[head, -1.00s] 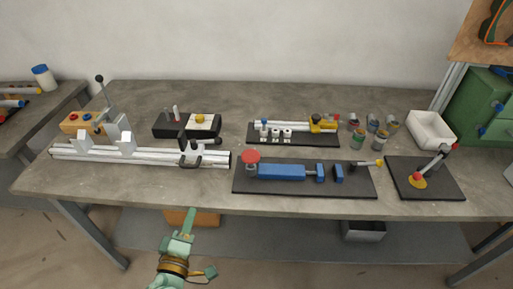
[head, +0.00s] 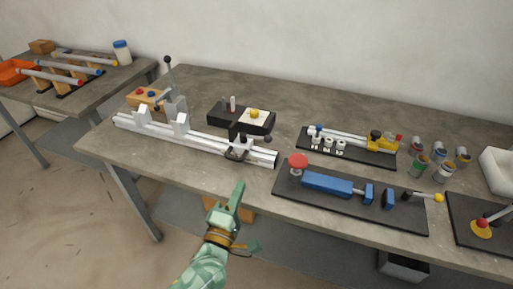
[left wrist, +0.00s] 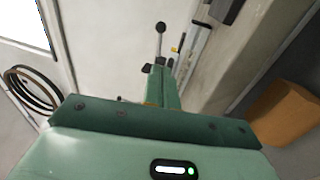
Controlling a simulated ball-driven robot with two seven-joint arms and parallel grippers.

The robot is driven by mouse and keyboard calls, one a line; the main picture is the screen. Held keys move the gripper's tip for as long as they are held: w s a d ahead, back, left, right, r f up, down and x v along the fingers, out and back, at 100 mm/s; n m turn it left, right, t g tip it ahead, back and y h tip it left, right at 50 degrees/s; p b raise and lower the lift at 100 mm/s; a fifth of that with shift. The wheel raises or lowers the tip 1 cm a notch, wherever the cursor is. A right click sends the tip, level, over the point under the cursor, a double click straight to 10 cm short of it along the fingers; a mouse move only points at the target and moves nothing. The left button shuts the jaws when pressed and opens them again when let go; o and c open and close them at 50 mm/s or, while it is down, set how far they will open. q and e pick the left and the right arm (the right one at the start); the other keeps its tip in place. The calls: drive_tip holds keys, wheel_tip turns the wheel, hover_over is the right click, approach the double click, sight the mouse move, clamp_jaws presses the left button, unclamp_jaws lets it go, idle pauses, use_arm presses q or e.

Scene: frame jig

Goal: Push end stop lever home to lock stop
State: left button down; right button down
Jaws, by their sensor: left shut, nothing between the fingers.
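A long pale aluminium rail jig (head: 205,143) lies along the left part of the bench. Near its right end sits a black stop piece with a dark curved handle (head: 237,153), which I take as the end stop and its lever; its exact lever angle is too small to tell. My left gripper (head: 238,190) is shut and empty, in front of the bench edge and below the stop in the picture, apart from it. In the left wrist view its fingers (left wrist: 158,80) point toward a ball-topped metal lever (left wrist: 160,40). My right gripper is not in view.
Left of the rail's middle stands a tall black-knobbed lever (head: 168,75). An orange box (left wrist: 285,112) is below the bench.

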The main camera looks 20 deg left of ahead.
sight(256, 138)
use_arm(q)
drive_tip(key=w+r, duration=0.1)
drive_tip(key=w, duration=0.3)
drive_tip(key=w+b, duration=0.1)
drive_tip(key=w, duration=0.4)
drive_tip(key=w+r+b, duration=0.1)
drive_tip(key=w, duration=0.3)
drive_tip(key=shift+w+r, duration=0.35)
drive_tip(key=shift+w, duration=0.05)
drive_tip(key=shift+d, duration=0.1)
drive_tip(key=shift+w+d+r+n+y+p, duration=0.1)
drive_tip(key=shift+w+d+n+y+p, duration=0.1)
drive_tip(key=shift+n+y, duration=0.3)
drive_tip(key=shift+w+d+n+y+p, duration=0.15)
drive_tip(key=shift+n+y, duration=0.15)
drive_tip(key=shift+y, duration=0.4)
drive_tip(key=shift+w+d, duration=0.2)
drive_tip(key=shift+w, duration=1.05)
